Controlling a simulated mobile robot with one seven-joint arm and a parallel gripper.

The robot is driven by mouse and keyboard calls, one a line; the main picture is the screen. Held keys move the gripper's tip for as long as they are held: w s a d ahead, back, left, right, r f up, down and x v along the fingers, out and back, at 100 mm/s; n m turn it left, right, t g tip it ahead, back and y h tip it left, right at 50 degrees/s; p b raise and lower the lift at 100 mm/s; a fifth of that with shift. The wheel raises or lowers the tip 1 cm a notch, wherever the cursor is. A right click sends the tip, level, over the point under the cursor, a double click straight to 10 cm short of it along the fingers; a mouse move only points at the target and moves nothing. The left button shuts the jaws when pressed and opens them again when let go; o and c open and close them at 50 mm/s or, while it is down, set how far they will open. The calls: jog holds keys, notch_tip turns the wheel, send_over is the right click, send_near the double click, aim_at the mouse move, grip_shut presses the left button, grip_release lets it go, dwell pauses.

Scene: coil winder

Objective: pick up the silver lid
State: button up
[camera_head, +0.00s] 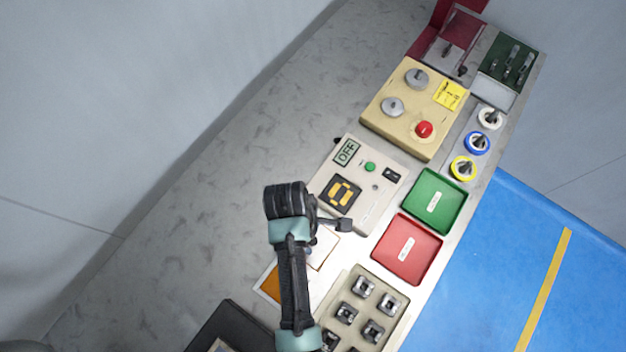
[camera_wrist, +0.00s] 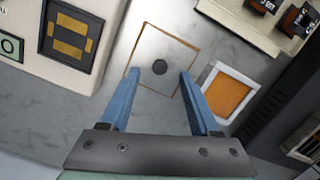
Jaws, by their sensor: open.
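The silver lid (camera_wrist: 150,50) is a flat square plate with a thin brown edge and a small round dark knob (camera_wrist: 160,67) at its middle. It lies in the bench surface and shows partly in the head view (camera_head: 325,252), beside my arm. My gripper (camera_wrist: 159,75) is open and empty. In the wrist view its two blue fingers straddle the knob, one to each side. I cannot tell how far above the lid the fingertips are. In the head view the fingers are small and partly hidden by my wrist.
An open square recess with an orange floor (camera_wrist: 229,96) lies beside the lid. The winder box with display (camera_head: 362,185) stands close by. Red (camera_head: 407,250) and green (camera_head: 435,200) trays and a beige block of several dark-and-silver parts (camera_head: 385,285) are near.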

aim_at(313, 240)
jog(key=shift+d+f, duration=0.15)
jog(key=shift+f, duration=1.75)
jog(key=shift+s, duration=0.1)
jog(key=shift+c, duration=0.3)
grip_shut()
